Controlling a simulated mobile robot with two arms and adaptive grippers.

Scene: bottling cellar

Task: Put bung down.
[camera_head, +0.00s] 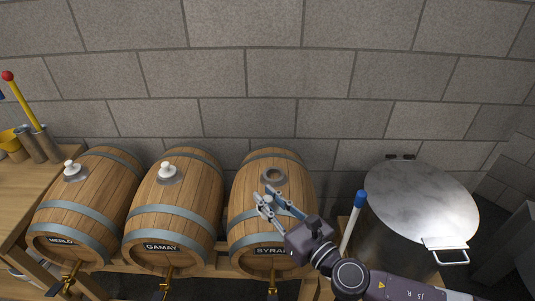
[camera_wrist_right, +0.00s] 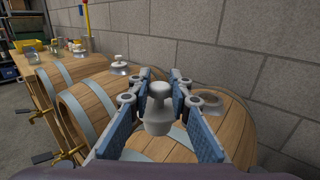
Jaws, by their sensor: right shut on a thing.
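My right gripper (camera_head: 268,198) is shut on a pale grey-white bung (camera_wrist_right: 158,110), which stands roughly upright between the blue-padded fingers in the right wrist view. In the head view the fingers and bung are over the front part of the Syrah barrel (camera_head: 242,224). The barrel's open bung hole (camera_head: 273,176), with a grey collar, lies just beyond the fingertips. I cannot tell exactly how high the bung is above the wood. My left gripper is not in view.
The Gamay barrel (camera_head: 150,222) and Merlot barrel (camera_head: 85,212) each have a white bung on top. A steel vat (camera_head: 420,200) with a lid handle stands right, beside a blue-tipped white rod (camera_head: 352,222). A wooden bench (camera_head: 14,190) stands left. A block wall is behind.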

